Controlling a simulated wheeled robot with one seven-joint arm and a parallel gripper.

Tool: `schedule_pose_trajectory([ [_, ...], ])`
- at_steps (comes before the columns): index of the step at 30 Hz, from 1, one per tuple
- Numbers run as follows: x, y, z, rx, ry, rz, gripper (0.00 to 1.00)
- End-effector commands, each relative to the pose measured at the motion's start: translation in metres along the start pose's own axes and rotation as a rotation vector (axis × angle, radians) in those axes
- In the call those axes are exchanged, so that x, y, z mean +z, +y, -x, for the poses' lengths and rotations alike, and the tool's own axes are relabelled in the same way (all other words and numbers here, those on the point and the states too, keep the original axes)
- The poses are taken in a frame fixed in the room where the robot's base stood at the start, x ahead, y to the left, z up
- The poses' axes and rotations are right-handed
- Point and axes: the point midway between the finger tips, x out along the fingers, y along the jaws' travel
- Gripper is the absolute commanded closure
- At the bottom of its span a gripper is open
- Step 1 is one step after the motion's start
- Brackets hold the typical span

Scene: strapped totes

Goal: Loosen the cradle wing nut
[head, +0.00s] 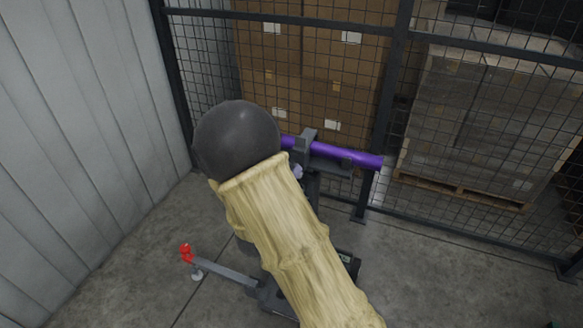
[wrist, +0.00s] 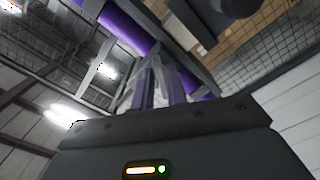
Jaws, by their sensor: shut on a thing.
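A purple tube (head: 345,155) lies across a dark grey cradle (head: 307,142) on a stand in front of the mesh fence. In the wrist view the purple tube (wrist: 125,25) runs diagonally across the top, close beyond the fingers. My gripper (wrist: 160,64) points up at the underside of the cradle, its two fingers close together. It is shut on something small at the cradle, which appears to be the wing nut. The nut itself is hidden between the fingers and cannot be made out. In the head view my arm covers the gripper.
The stand has a low leg (head: 225,272) with a red knob (head: 186,253) at its left end. A mesh fence (head: 400,60) stands behind, with stacked cartons (head: 310,75) and a loaded pallet (head: 470,130) beyond it. A grey panel wall (head: 80,130) closes the left. Floor is clear at lower right.

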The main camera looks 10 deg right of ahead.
Motion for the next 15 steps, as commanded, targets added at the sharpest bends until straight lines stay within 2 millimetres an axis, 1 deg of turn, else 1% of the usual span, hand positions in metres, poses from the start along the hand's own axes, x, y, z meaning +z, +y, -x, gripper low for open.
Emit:
schedule_pose_trajectory([
  [1, -0.0043, 0.0043, -0.0005, 0.004, 0.005, 0.026, 1.0],
  [6, -0.0035, 0.0036, -0.0007, 0.005, 0.005, 0.094, 1.0],
  [15, -0.0023, 0.0022, -0.001, 0.006, 0.004, 0.128, 1.0],
])
